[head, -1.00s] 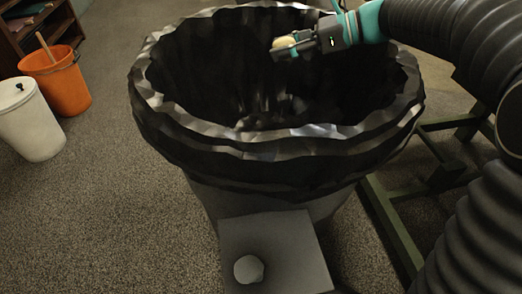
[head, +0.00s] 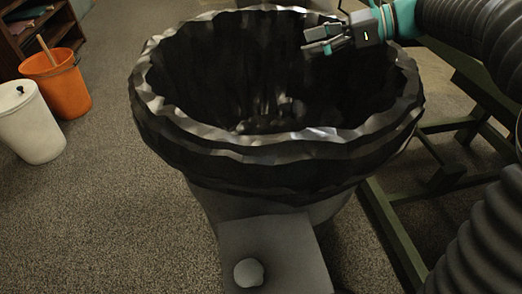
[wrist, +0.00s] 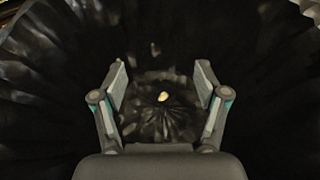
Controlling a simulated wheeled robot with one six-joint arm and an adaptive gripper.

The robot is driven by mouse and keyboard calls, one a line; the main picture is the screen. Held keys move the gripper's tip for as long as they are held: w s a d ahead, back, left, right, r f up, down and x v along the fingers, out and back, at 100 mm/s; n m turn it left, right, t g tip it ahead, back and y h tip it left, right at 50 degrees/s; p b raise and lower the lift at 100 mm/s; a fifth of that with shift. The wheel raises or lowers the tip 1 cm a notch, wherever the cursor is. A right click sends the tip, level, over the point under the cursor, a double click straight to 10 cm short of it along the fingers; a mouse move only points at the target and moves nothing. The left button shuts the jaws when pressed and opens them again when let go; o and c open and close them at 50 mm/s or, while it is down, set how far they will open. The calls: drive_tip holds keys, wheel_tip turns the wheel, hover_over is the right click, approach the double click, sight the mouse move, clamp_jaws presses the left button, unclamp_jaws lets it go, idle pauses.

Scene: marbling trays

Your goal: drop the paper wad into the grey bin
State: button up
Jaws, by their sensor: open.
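The grey bin (head: 270,214) stands in the middle of the head view, lined with a black bag (head: 300,142) folded over its rim. My gripper (head: 312,42) is open and empty, over the bin's mouth at the far right side. In the wrist view its two fingers (wrist: 162,92) are spread wide above the bag's inside. The paper wad (wrist: 163,97) is a small pale yellowish lump seen between and beyond the fingers, down inside the bag. The wad cannot be made out in the head view.
A grey block with a pale round knob (head: 249,272) is in front of the bin. An orange bucket (head: 58,84) and a white lidded bin (head: 30,125) stand at left by a shelf (head: 38,30). A dark green frame (head: 395,225) is at right.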

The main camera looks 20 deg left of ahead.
drive_tip(key=v, duration=0.6)
drive_tip(key=shift+a, duration=0.1)
